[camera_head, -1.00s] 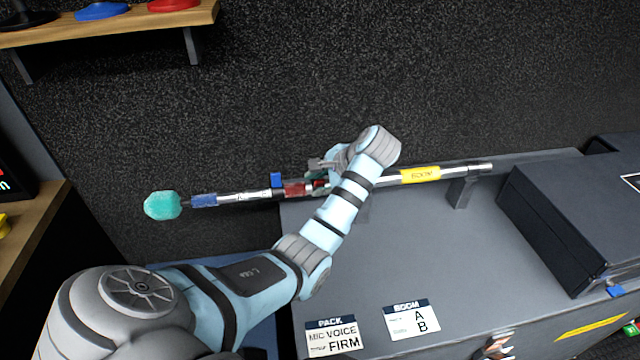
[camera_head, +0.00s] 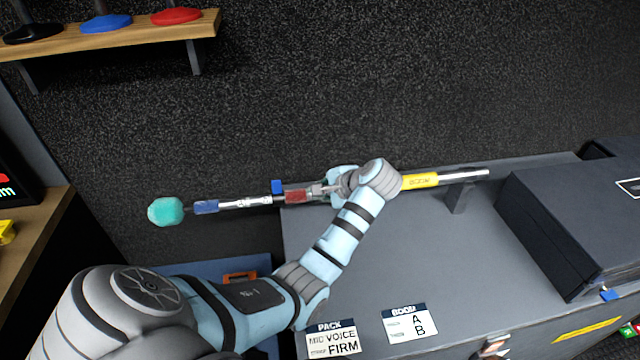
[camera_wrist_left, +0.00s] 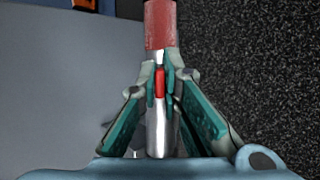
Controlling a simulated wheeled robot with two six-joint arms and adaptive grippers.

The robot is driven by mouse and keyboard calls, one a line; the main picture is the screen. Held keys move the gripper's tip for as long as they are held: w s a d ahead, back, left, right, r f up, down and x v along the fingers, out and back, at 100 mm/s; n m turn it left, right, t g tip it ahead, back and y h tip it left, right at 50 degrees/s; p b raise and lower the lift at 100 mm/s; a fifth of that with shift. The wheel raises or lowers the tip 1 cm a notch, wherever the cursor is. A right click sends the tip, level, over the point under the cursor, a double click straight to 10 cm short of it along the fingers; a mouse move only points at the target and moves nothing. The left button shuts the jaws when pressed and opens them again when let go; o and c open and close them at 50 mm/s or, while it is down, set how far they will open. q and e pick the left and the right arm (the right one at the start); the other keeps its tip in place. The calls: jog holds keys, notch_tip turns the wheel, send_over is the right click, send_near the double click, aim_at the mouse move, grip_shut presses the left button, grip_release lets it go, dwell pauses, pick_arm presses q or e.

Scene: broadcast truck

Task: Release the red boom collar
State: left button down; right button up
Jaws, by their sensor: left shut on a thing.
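The boom pole (camera_head: 470,174) lies across the case top, with a teal foam tip (camera_head: 166,211) at its left end. The red boom collar (camera_head: 297,196) is a red sleeve on the pole near the case's left edge; it also shows at the top of the left wrist view (camera_wrist_left: 160,25). My left gripper (camera_head: 318,190) is at the pole just right of the sleeve. In the wrist view its teal-padded fingers (camera_wrist_left: 160,84) are closed around a small red tab (camera_wrist_left: 159,82) along the silver tube. The fingers partly hide the tube. My right gripper is out of view.
A blue clip (camera_head: 277,187) stands by the pole left of the sleeve. A black bracket (camera_head: 459,196) supports the pole's right part. A dark case (camera_head: 560,235) stands at right. Two label cards (camera_head: 333,339) (camera_head: 409,323) lie at the front. The middle of the top is clear.

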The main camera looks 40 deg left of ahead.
pick_arm(q)
jog(key=shift+s+d+f+n+t+y, duration=0.3)
jog(key=shift+f+t+y, duration=0.2)
jog(key=shift+y, duration=0.35)
jog(key=shift+s+d+f+n+t+y, duration=0.25)
jog(key=shift+f+t+y, duration=0.2)
jog(key=shift+y, duration=0.4)
jog(key=shift+w+b, duration=0.1)
jog(key=shift+b, duration=0.2)
jog(key=c, duration=1.8)
grip_release()
jog(key=shift+o, duration=0.2)
jog(key=shift+a+r, duration=0.1)
notch_tip(320, 180, up, 10)
